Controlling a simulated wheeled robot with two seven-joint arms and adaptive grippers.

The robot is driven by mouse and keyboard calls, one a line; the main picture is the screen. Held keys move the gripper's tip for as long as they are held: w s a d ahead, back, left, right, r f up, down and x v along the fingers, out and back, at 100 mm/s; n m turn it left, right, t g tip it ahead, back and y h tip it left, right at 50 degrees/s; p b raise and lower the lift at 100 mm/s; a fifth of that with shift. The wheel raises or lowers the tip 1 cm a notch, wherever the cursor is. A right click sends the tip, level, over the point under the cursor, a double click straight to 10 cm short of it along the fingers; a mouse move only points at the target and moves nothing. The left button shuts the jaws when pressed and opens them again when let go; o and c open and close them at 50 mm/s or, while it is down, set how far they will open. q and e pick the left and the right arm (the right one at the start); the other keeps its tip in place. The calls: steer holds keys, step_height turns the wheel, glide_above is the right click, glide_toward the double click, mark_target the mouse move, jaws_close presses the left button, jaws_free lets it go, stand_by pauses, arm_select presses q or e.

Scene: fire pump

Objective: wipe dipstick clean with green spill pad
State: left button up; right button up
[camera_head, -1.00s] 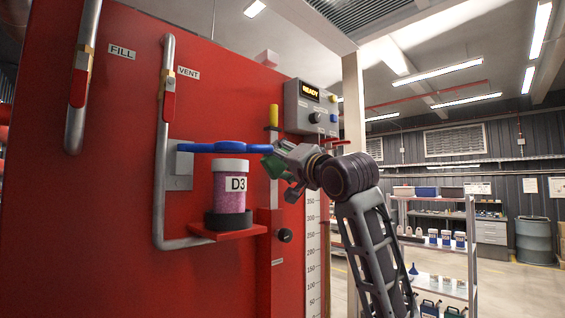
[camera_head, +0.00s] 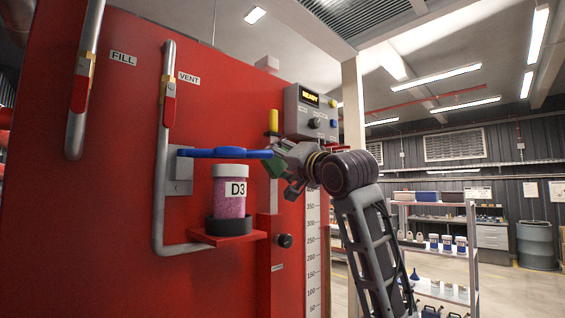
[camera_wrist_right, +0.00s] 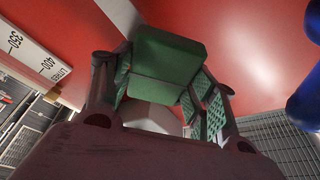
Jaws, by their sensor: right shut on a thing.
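My right gripper (camera_head: 277,164) is beside the red panel's right part, just right of a flat blue part (camera_head: 225,153). It is shut on the green spill pad (camera_head: 275,168), of which little shows in the head view. In the right wrist view the green pad (camera_wrist_right: 168,60) sits between the fingers, close to the red surface. A yellow-topped upright piece (camera_head: 273,121), which looks like the dipstick, stands on the panel behind and above the gripper. Its lower part is hidden by the blue part and gripper. My left gripper is out of view.
A clear jar of pink granules marked D3 (camera_head: 230,203) stands on a red shelf (camera_head: 235,238) below the blue part. A grey READY box (camera_head: 311,110) is above my right gripper. FILL and VENT pipes with red levers are at left.

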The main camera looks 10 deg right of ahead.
mark_target(276, 181)
steer(key=shift+s+d, duration=0.1)
steer(key=shift+s, duration=0.05)
steer(key=shift+s+d, duration=0.3)
steer(key=shift+s, duration=0.2)
steer(key=shift+f+b, duration=0.1)
steer(key=shift+b, duration=0.25)
step_height(276, 181, down, 7)
steer(key=b, duration=0.5)
steer(key=shift+f, duration=0.2)
stand_by(0.3)
steer(key=shift+w+a, duration=0.4)
steer(key=shift+w, duration=0.25)
stand_by(0.9)
steer(key=shift+p, duration=0.45)
stand_by(1.7)
steer(key=shift+r, duration=0.15)
steer(key=shift+r+p, duration=0.7)
